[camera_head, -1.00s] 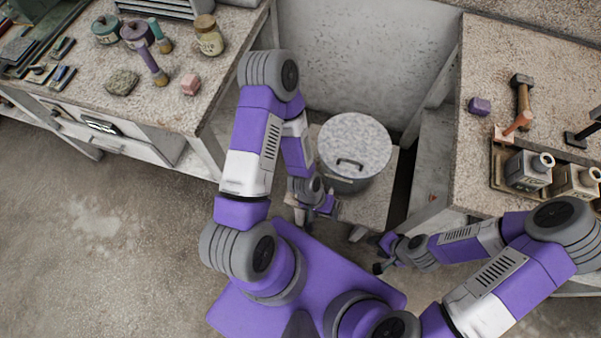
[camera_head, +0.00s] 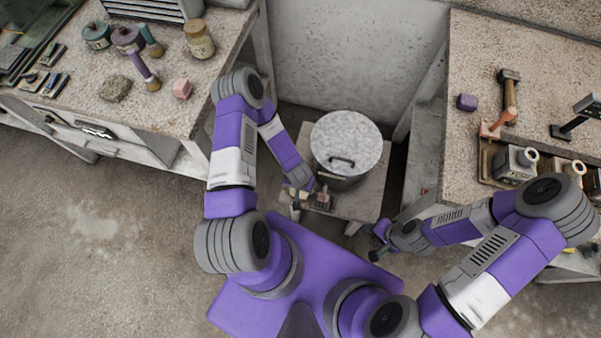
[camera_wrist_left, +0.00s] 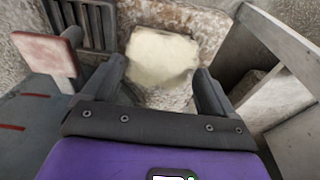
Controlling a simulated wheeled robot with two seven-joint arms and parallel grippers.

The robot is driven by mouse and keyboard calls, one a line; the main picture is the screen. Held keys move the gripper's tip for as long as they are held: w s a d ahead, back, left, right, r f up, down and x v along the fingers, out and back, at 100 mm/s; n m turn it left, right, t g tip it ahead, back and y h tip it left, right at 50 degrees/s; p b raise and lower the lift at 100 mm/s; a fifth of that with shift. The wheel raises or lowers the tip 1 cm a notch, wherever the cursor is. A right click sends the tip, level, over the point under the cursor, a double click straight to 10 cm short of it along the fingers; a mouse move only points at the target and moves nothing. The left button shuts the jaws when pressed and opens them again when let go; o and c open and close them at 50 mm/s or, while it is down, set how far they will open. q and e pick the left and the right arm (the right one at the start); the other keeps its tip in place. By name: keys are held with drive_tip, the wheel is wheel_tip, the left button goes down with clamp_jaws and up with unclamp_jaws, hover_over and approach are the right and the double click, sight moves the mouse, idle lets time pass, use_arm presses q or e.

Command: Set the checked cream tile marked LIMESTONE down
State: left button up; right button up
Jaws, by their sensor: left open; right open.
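A plain cream slab, seemingly the tile (camera_wrist_left: 161,57), shows in the left wrist view on a speckled surface. No check pattern or lettering can be read on it. My left gripper (camera_wrist_left: 160,82) is open, its fingers apart on either side of the tile's near part. I cannot tell whether they touch it. In the head view my left arm reaches down to the low stand, and its fingers are hard to make out. My right gripper (camera_head: 376,244) is open and empty, low beside the stand, away from the tile.
A lidded pot (camera_head: 346,141) fills much of the low stand (camera_head: 368,198). In the left wrist view, a dark slotted thing (camera_wrist_left: 85,22) and a reddish block (camera_wrist_left: 46,52) lie close to the left finger. Benches with tools (camera_head: 510,92) and jars (camera_head: 199,39) flank the stand.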

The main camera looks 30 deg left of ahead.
use_arm(q)
wheel_tip(320, 180, down, 2)
drive_tip(key=shift+w, duration=0.1)
drive_tip(key=c, duration=1.1)
drive_tip(key=shift+r, duration=0.1)
